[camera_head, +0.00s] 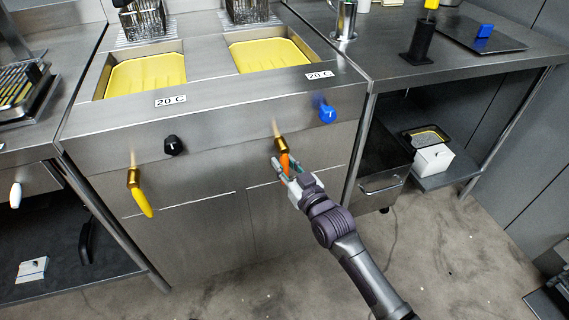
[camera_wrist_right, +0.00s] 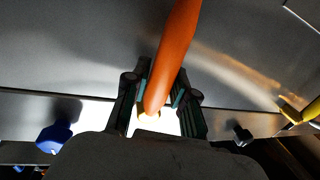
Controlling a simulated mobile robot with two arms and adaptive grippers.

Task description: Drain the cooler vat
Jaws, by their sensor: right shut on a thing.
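A steel fryer (camera_head: 215,107) holds two vats of yellow oil, the left vat (camera_head: 145,74) and the right vat (camera_head: 270,55). Both labels, left (camera_head: 170,100) and right (camera_head: 319,75), seem to read 20 C. Below the right vat, a brass valve has an orange lever (camera_head: 285,163), pointing downward. My right gripper (camera_head: 286,171) is shut on this lever. In the right wrist view the orange lever (camera_wrist_right: 175,52) runs between my fingers (camera_wrist_right: 160,102). Below the left vat, a yellow lever (camera_head: 141,201) hangs down, slightly tilted. No flowing oil shows. My left gripper is out of view.
A black knob (camera_head: 174,145) and a blue knob (camera_head: 328,113) sit on the fryer front. Wire baskets (camera_head: 143,20) stand behind the vats. A counter with a shelf is at the right (camera_head: 440,62). The floor (camera_head: 430,255) in front is mostly clear.

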